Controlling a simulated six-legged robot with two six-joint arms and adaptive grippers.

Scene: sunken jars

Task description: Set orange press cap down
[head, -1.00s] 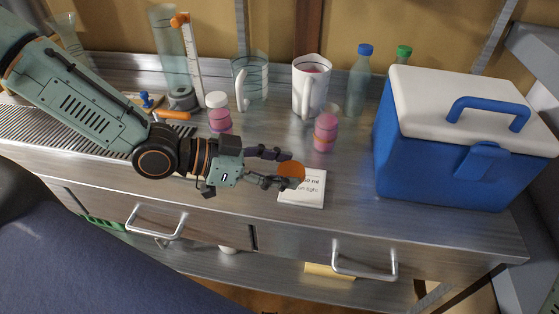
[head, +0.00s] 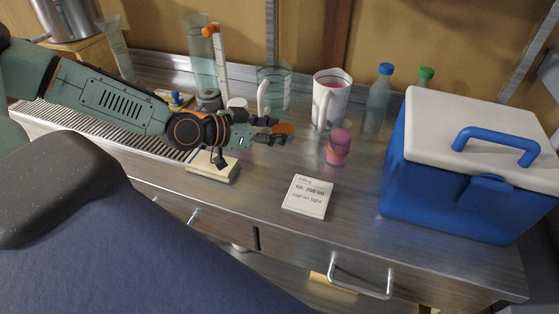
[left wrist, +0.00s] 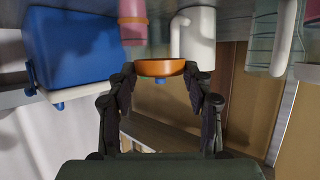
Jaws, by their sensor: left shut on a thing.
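My left gripper (head: 277,131) is shut on the orange press cap (head: 284,128), which shows between the fingertips in the left wrist view (left wrist: 160,68). The cap is held above the metal counter (head: 260,190), left of a pink jar (head: 338,150) and in front of a white mug (head: 340,98). The gap between cap and counter is hard to judge. The pink jar (left wrist: 133,28) and the mug (left wrist: 196,40) also show beyond the cap in the left wrist view. My right gripper is not in view.
A printed card (head: 308,197) lies near the front edge, with bare counter around it. A blue cooler with a white lid (head: 465,125) fills the right. Clear bottles with blue (head: 386,69) and green (head: 427,73) caps stand behind. A pale block (head: 212,168) sits below my arm.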

